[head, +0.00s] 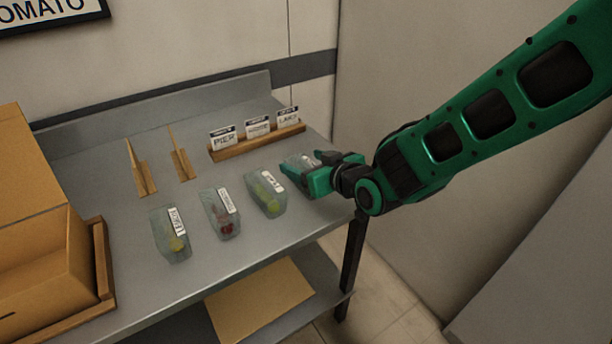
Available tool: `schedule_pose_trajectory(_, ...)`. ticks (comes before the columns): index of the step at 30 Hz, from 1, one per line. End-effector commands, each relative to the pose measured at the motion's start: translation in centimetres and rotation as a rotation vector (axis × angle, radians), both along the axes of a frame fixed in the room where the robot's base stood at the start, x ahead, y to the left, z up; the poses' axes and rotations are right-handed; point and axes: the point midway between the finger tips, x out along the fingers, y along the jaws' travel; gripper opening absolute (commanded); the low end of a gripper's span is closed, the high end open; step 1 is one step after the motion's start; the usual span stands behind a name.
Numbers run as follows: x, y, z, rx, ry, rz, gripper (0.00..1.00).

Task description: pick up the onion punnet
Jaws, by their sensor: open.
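Several clear punnets with white labels stand in a slanting row on the grey metal table (125,210). The label writing is too small to read, so I cannot tell which is the onion punnet. The leftmost punnet (172,240) holds something yellow, the second punnet (220,216) something dark red, and the third punnet (264,197) something yellow-green.
A wooden rack with several name cards (258,143) stands behind the punnets. Two thin wooden holders (142,180) stand left of it. A cardboard box (45,260) sits in a wooden tray (103,270) at the left. A brown sheet (260,298) lies on the lower shelf.

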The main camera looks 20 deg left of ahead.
Motion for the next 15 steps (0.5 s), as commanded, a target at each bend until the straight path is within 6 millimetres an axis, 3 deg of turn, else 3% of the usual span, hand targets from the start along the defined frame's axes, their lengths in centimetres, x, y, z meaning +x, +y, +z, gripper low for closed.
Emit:
schedule_pose_trajectory(3,-0.01,-0.03,0.01,0.0,0.0,0.0,0.69)
schedule_pose_trajectory(4,-0.01,-0.03,0.01,0.0,0.0,0.0,0.64)
schedule_pose_trajectory(9,-0.02,-0.03,0.02,0.0,0.0,0.0,0.24)
schedule_pose_trajectory(15,-0.03,-0.03,0.03,0.0,0.0,0.0,0.24)
